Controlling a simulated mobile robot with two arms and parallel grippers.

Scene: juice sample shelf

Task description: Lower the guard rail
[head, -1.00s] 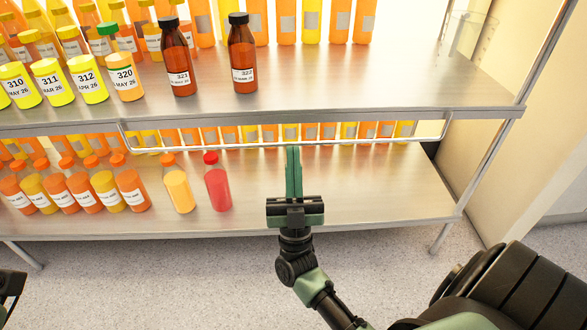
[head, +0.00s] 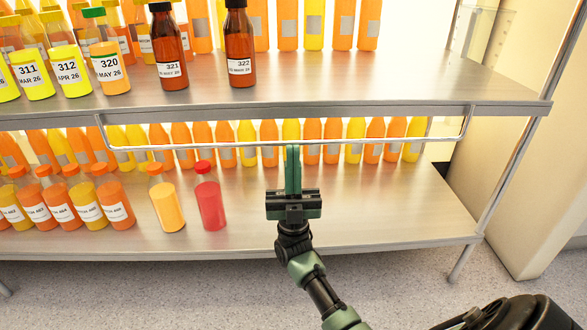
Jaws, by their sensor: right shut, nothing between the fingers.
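The guard rail (head: 200,146) is a thin metal bar with a short upright at each end. It hangs just below the front edge of the upper shelf (head: 370,111), in front of the gap above the lower shelf. My right gripper (head: 293,150) points up the picture with its green fingers together and nothing between them. Its fingertips appear at the bar near the middle of its length; I cannot tell whether they touch it. My left gripper is out of view.
On the upper shelf stand two brown bottles (head: 240,48) and several labelled juice bottles (head: 107,68). The lower shelf (head: 390,205) holds a yellow bottle (head: 167,207), a red bottle (head: 210,205) and several orange ones. Its front right is clear.

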